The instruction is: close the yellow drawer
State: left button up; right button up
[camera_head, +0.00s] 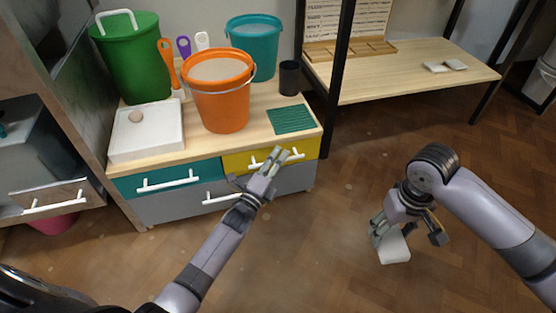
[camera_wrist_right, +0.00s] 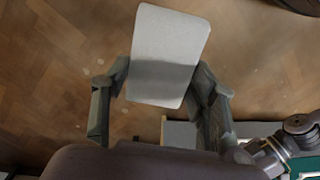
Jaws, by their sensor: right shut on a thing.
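The yellow drawer (camera_head: 232,162) is in the upper right of the wooden-topped cabinet. Its front looks about level with the teal drawer beside it; I see no clear gap, but my gripper covers part of it. Its white handle (camera_head: 293,159) runs across the front. My left gripper (camera_head: 277,158) is at the drawer front, its tips by the handle; whether they touch it or are parted is unclear. My right gripper (camera_head: 406,238) is shut on a white slab (camera_head: 395,249), held out over the floor to the right. The slab also fills the middle of the right wrist view (camera_wrist_right: 167,55).
A teal drawer (camera_head: 206,171) and grey drawers (camera_head: 290,179) share the cabinet. On top stand an orange bucket (camera_head: 223,112), a green bin (camera_head: 135,60), a teal bucket (camera_head: 258,45), a white tray (camera_head: 150,148) and a black cup (camera_head: 289,78). Floor in front is clear.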

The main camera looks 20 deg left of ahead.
pick_arm(q)
jog(key=v, duration=1.2)
